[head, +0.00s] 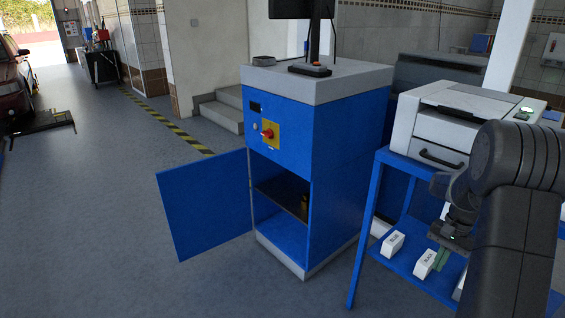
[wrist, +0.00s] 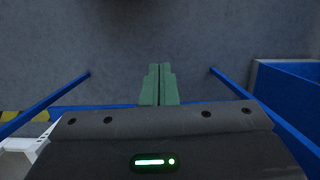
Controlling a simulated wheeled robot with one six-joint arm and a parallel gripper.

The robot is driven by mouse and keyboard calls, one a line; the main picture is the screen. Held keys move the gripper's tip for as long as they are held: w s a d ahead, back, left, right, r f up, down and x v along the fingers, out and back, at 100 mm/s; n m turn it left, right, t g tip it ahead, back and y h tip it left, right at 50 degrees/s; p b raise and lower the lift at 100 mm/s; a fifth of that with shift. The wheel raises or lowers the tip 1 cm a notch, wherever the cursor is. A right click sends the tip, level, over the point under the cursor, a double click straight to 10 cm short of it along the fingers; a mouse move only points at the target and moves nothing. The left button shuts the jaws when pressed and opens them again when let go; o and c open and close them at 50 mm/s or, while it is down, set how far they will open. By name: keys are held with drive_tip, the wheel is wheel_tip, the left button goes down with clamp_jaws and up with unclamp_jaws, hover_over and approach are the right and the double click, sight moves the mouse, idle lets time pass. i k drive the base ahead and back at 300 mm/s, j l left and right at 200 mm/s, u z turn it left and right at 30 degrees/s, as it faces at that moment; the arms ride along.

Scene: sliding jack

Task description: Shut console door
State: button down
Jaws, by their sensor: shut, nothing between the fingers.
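The blue console (head: 345,150) stands in the middle of the head view, with a grey top and base. Its blue door (head: 205,203) is swung wide open to the left, hinged at the left edge of the lower opening. A dark shelf (head: 283,197) with a small dark and yellow item shows inside. My gripper (head: 436,258) is at the right, above the lower part of the blue stand and well apart from the door. In the wrist view, its green fingers (wrist: 159,85) are together and empty, over grey floor.
A blue stand (head: 362,235) carries a printer (head: 460,125) and has small labelled boxes (head: 393,243) on its lower shelf, right of the console. Steps (head: 221,110) rise behind. The floor in front and left of the door is clear. A red car (head: 14,85) is far left.

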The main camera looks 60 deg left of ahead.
sight(207, 202)
drive_tip(key=j+u, duration=0.1)
drive_tip(key=u, duration=0.3)
drive_tip(key=j+u, duration=0.1)
drive_tip(key=u, duration=0.3)
drive_tip(key=i+j+u, duration=0.1)
drive_tip(key=u, duration=0.7)
drive_tip(key=i+j+u, duration=0.4)
drive_tip(key=i, duration=0.15)
drive_tip(key=i+j+u, duration=0.1)
drive_tip(key=i+u, duration=0.35)
drive_tip(key=i+l+u, duration=0.1)
drive_tip(key=i+u, duration=0.3)
drive_tip(key=i, duration=0.3)
drive_tip(key=i+l, duration=0.15)
drive_tip(key=i, duration=0.45)
drive_tip(key=i+l, duration=0.15)
drive_tip(key=i, duration=0.45)
drive_tip(key=j+u, duration=0.05)
